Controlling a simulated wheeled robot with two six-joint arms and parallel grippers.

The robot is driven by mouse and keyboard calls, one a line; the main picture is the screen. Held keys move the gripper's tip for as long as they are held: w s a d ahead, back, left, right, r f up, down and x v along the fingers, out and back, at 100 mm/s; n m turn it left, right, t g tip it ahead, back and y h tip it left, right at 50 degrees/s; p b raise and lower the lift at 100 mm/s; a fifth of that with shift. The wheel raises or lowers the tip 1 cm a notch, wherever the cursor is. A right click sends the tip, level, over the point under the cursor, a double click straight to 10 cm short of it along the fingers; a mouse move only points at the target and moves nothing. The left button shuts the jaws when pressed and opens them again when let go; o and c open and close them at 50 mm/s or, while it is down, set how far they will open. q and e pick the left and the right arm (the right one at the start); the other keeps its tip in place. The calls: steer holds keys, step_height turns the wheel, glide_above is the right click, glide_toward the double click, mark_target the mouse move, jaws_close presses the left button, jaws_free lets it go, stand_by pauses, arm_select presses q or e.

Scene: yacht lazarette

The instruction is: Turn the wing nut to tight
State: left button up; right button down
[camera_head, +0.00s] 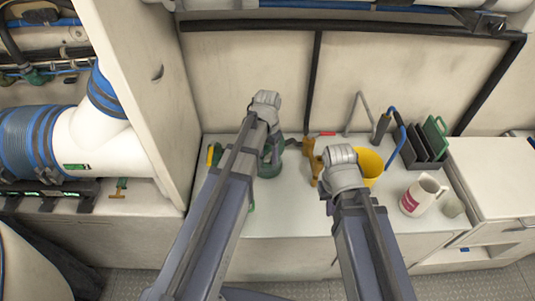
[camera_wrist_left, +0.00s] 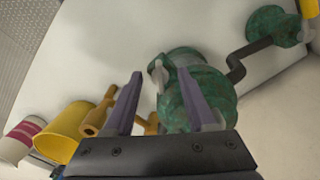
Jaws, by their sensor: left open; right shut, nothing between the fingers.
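A green, mottled metal fitting (camera_head: 269,163) stands on the white bench, partly hidden behind my left arm. In the left wrist view the green fitting (camera_wrist_left: 205,95) fills the middle. A small pale metal piece (camera_wrist_left: 157,73), which looks like the wing nut, sits at its left side, between the finger lines. My left gripper (camera_head: 265,100) is over the fitting, and in the left wrist view its fingers (camera_wrist_left: 159,85) are open and spread. I cannot tell whether they touch anything. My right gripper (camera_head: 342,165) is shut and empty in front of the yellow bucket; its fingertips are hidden.
A large white pipe (camera_head: 90,140) lies left of a partition. The bench's front is mostly clear.

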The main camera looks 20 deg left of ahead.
mark_target(268, 155)
arm_select(q)
steer(key=shift+r+p, duration=3.85)
steer(key=shift+r, duration=0.1)
steer(key=shift+f, duration=0.1)
steer(key=n, duration=0.2)
steer(key=shift+n, duration=0.3)
steer(key=n, duration=0.4)
steer(key=shift+w+f+n, duration=0.1)
steer(key=shift+n, duration=0.2)
steer(key=shift+f+b, duration=0.15)
steer(key=shift+b, duration=0.15)
